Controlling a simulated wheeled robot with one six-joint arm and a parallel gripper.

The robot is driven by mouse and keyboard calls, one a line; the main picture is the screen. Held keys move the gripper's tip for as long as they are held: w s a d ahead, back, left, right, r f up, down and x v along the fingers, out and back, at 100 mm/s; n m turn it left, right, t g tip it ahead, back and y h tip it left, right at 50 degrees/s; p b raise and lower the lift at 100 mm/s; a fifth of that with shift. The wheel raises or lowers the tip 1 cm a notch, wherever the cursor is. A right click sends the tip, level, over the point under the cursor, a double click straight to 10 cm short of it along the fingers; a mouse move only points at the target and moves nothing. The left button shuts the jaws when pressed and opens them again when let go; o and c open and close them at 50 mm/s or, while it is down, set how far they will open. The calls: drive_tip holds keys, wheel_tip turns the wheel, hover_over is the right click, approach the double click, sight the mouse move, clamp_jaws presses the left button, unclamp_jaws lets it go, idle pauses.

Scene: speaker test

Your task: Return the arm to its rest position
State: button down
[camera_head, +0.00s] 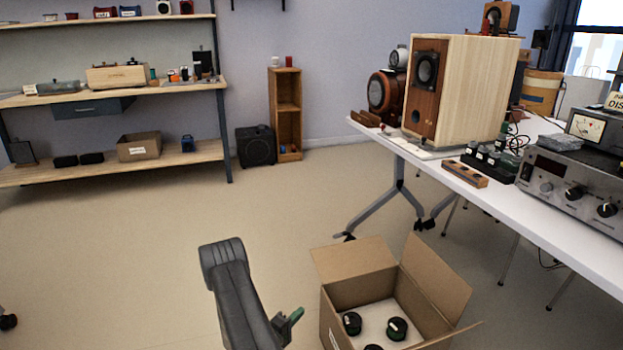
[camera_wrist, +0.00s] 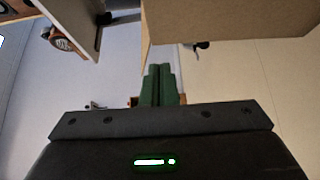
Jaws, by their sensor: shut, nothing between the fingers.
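My gripper (camera_head: 292,318) shows low in the middle of the head view, at the end of my dark grey arm, just left of an open cardboard box. In the wrist view its green fingers (camera_wrist: 160,85) are together, with nothing between them. The arm is bent, with its elbow raised above the floor. Part of the arm is cut off by the bottom edge of the head view.
The open cardboard box (camera_head: 345,297), flaps spread, holds several dark round parts (camera_head: 397,328). A white table (camera_head: 540,215) with a wooden speaker (camera_head: 470,88) and electronics stands right. Shelving (camera_head: 180,155) stands at the back left. The floor (camera_head: 120,260) left of the arm is clear.

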drive_tip(key=w+a+p+v, duration=0.1)
drive_tip(key=p+v, duration=0.2)
drive_tip(key=v, duration=0.8)
drive_tip(key=shift+s+a, duration=0.15)
